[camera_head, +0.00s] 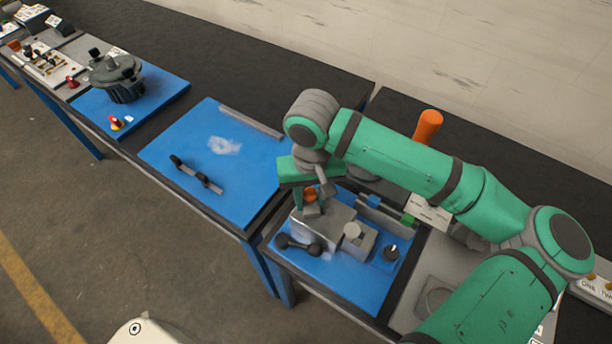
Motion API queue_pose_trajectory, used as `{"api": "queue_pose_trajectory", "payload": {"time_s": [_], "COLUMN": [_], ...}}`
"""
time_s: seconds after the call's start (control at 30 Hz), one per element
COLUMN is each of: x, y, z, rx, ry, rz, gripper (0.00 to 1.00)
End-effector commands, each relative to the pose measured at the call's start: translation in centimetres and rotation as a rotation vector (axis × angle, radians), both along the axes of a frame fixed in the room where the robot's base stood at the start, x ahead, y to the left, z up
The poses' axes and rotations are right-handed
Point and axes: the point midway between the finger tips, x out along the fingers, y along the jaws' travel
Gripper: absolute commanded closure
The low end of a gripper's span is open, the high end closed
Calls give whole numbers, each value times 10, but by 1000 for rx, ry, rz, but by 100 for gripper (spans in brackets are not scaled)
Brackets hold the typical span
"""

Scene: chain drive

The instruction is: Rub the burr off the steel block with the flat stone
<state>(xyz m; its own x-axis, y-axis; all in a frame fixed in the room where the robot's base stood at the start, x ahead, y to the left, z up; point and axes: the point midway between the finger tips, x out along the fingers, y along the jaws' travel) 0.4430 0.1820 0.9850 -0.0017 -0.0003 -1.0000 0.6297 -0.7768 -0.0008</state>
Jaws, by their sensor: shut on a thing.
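The steel block (324,236) is a light grey block on the blue mat of the near right bench. My gripper (311,201) points down over the block's upper left part. It is shut on a small piece with an orange part (310,192) showing between the fingers, which appears to be the flat stone. The fingers hide most of it. I cannot tell whether its underside touches the block. The burr is too small or hidden to make out.
A black-ended bar (299,245) lies before the block, and a black knob (391,252) stands to the right. An orange cylinder (428,125) stands behind my arm. The left blue mat (230,180) holds a dark handle (196,175) and is otherwise mostly clear.

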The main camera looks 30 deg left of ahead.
Motion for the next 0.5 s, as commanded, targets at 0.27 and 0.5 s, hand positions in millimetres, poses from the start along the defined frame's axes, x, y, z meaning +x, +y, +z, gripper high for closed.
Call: {"api": "queue_pose_trajectory", "payload": {"time_s": [0.27, 0.5], "x": [0, 0], "y": [6, 6], "z": [25, 46], "rx": [1, 1], "ry": [-3, -2], "rz": [0, 0], "gripper": [94, 94]}}
